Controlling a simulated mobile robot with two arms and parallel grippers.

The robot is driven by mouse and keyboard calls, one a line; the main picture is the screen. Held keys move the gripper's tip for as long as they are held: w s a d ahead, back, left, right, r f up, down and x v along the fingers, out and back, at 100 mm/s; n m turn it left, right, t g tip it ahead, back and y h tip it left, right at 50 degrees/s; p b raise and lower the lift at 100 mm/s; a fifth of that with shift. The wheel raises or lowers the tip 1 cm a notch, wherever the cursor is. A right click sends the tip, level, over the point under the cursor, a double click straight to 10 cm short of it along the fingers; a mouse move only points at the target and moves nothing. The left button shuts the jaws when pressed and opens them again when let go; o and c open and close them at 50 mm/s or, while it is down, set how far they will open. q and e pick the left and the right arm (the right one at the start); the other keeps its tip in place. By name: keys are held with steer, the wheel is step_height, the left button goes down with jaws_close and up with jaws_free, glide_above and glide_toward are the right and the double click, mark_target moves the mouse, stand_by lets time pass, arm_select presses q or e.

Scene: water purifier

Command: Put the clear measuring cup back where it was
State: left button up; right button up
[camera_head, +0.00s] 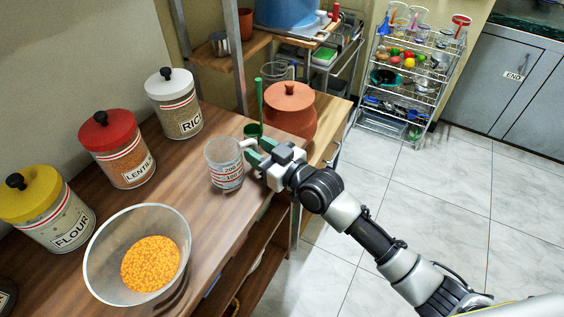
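The clear measuring cup (224,165) with red markings stands upright at the wooden counter's front edge, or just above it; I cannot tell which. Its handle points right, toward my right gripper (254,150). The gripper's green-grey fingers are at the handle, with the handle seemingly between them. Whether they are closed on it is too small to tell. My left gripper is not in view.
On the counter (185,190) are a glass bowl (108,240) of orange lentils and jars labelled flour (48,210), lentils (118,150) and rice (174,103). Behind the cup stand a green ladle (259,100) and a lidded clay pot (290,115). A wire rack (408,75) stands farther back.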

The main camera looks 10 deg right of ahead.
steer(key=v, duration=0.9)
steer(key=w+d+f+m+h, duration=0.1)
steer(key=d+f+m+h, duration=0.15)
steer(key=f, duration=0.65)
steer(key=w+d+f+m+h, duration=0.1)
steer(key=d+f+h, duration=0.25)
steer(key=f, duration=0.55)
steer(key=s+d+f+m+g+h, duration=0.1)
steer(key=s+d+f+g+h, duration=0.2)
steer(key=f, duration=0.6)
steer(key=s+d+f+m+g, duration=0.1)
steer(key=s+d+f, duration=0.35)
steer(key=f, duration=0.35)
steer(key=s+d+f+g+h, duration=0.2)
steer(key=s+f+g, duration=0.2)
steer(key=s+f, duration=1)
steer(key=s+f+g, duration=0.2)
steer(key=s, duration=0.8)
steer(key=s+f+g+h, duration=0.1)
steer(key=s+f+g, duration=0.1)
steer(key=s, duration=0.8)
steer(key=shift+s+d+f+m, duration=0.25)
steer(key=shift+s+f+m, duration=0.1)
steer(key=shift+f, duration=0.45)
